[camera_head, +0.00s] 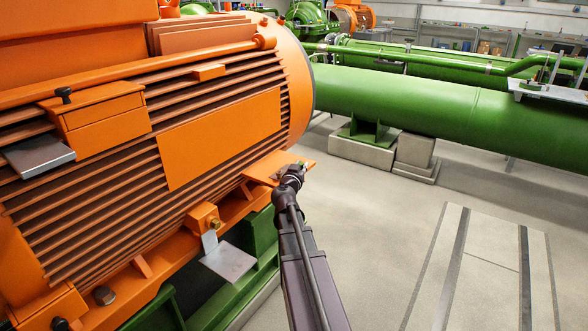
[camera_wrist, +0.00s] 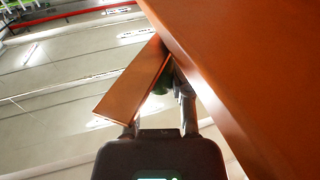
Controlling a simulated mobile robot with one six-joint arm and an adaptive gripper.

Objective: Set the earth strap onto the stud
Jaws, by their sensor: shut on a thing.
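My gripper (camera_head: 292,172) is at the small orange shelf (camera_head: 262,169) on the side of the orange motor. In the wrist view my gripper (camera_wrist: 160,105) is shut on a small dark green thing (camera_wrist: 161,82), which I take to be the earth strap. Most of it is hidden by the fingers and the shelf, so its shape and any gap to the shelf cannot be told. A brass-coloured stud (camera_head: 215,225) stands out from an orange block low on the motor, to the left of and below my gripper.
A bare grey plate (camera_head: 228,262) sits below the stud. The finned orange motor (camera_head: 225,125) fills the left side, and its orange wall (camera_wrist: 265,80) is close on the right in the wrist view. A green pipe (camera_head: 430,110) runs behind. The floor to the right is clear.

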